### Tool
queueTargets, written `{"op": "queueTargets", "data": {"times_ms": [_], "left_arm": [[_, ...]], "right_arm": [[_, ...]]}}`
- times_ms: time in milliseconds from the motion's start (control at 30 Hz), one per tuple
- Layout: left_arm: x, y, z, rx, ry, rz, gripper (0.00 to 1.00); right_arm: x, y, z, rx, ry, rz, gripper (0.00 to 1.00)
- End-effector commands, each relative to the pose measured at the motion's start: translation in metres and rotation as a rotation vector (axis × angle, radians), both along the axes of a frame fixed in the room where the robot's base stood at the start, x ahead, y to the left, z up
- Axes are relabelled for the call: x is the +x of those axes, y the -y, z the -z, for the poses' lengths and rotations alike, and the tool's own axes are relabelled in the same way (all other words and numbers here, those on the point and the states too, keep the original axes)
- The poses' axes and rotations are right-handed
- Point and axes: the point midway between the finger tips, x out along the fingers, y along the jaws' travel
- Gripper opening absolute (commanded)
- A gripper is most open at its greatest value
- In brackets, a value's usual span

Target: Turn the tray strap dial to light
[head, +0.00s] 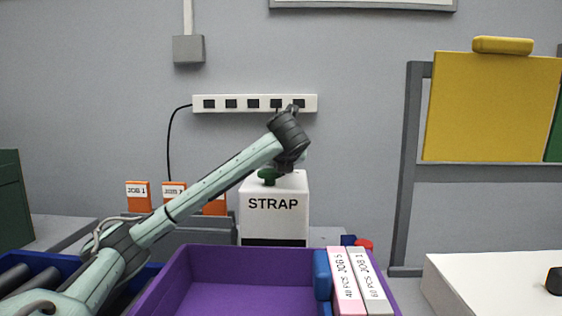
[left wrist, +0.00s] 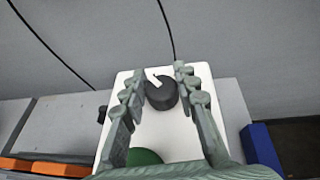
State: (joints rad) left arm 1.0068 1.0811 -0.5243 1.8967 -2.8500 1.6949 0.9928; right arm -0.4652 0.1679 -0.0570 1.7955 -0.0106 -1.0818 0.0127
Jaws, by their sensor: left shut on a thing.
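The white strap box (head: 252,222), lettered STRAP, stands behind the purple tray, with a green button (head: 267,176) on top. In the left wrist view its white top (left wrist: 150,133) carries a dark round dial (left wrist: 162,96) with a white pointer aimed to the upper left. The green button (left wrist: 145,157) is nearer the wrist. My left gripper (left wrist: 157,82) is shut on the dial, one finger on each side of it. In the head view my left wrist hides the dial and the fingertips. My right gripper is in neither view.
The purple tray (head: 225,258) in front holds a blue block (head: 322,275) and labelled pink and white pieces (head: 347,275). Orange job cards (head: 138,196) stand left behind my arm. A power strip (head: 222,103) is on the wall. A white surface (head: 480,285) lies right.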

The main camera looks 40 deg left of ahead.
Motion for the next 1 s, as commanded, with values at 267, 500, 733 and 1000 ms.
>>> {"op": "queueTargets", "data": {"times_ms": [267,500,733,1000], "left_arm": [[0.0,0.001,0.004,-0.002,-0.009,0.003,0.34],[0.0,0.0,0.002,-0.001,-0.004,0.002,0.51],[-0.001,0.002,0.0,0.0,-0.002,0.002,0.51],[-0.027,0.03,-0.017,0.0,0.0,0.005,0.51]], "right_arm": [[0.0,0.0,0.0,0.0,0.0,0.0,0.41],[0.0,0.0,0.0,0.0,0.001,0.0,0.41],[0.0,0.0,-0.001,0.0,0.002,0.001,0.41],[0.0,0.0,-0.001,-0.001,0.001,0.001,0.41]]}}
